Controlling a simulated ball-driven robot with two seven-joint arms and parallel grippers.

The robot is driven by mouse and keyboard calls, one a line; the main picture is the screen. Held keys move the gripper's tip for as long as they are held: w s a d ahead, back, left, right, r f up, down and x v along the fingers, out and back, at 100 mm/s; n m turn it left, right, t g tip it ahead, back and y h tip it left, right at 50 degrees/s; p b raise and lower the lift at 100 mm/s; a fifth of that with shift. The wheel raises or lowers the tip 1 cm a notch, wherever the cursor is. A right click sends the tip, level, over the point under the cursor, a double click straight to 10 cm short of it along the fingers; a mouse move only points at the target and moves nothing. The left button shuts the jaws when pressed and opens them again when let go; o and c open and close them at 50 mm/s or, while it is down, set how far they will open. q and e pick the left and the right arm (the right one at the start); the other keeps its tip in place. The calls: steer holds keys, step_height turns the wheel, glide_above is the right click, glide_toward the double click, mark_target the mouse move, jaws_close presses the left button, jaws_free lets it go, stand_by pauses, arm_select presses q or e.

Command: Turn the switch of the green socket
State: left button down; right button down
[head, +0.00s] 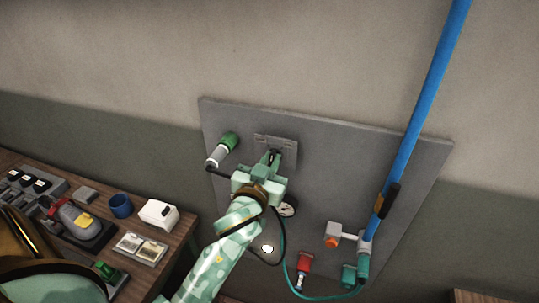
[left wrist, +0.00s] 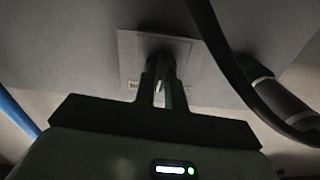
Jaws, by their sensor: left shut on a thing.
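My left gripper (head: 272,162) is at the upper middle of the grey wall panel. It is shut on a dark switch handle that stands out from a small grey plate (head: 262,138). In the left wrist view, the two fingertips (left wrist: 163,88) are on either side of the dark handle (left wrist: 160,58), in front of the plate (left wrist: 185,48). The fingers hide part of the handle, so its angle is hard to tell. A green-and-white cylindrical socket (head: 222,149) sticks out of the panel just left of the plate. My right gripper is not in view.
The grey panel (head: 400,160) also bears a round gauge (head: 288,209), an orange knob (head: 331,242), a red fitting (head: 304,264) and a green fitting (head: 348,275). A blue pipe (head: 420,110) runs along its right. A wooden bench at left holds a blue cup (head: 120,206) and a white box (head: 158,214).

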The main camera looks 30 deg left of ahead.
arm_select(q)
steer(key=m+p, duration=0.1)
steer(key=m, duration=0.2)
steer(key=shift+r, duration=0.1)
steer(key=shift+d+m+p, duration=0.1)
steer(key=shift+m+p, duration=0.6)
steer(key=shift+m, duration=0.7)
steer(key=c, duration=1.5)
jaws_free()
steer(key=shift+w, duration=0.15)
steer(key=shift+o, duration=0.2)
steer(key=shift+f, duration=0.2)
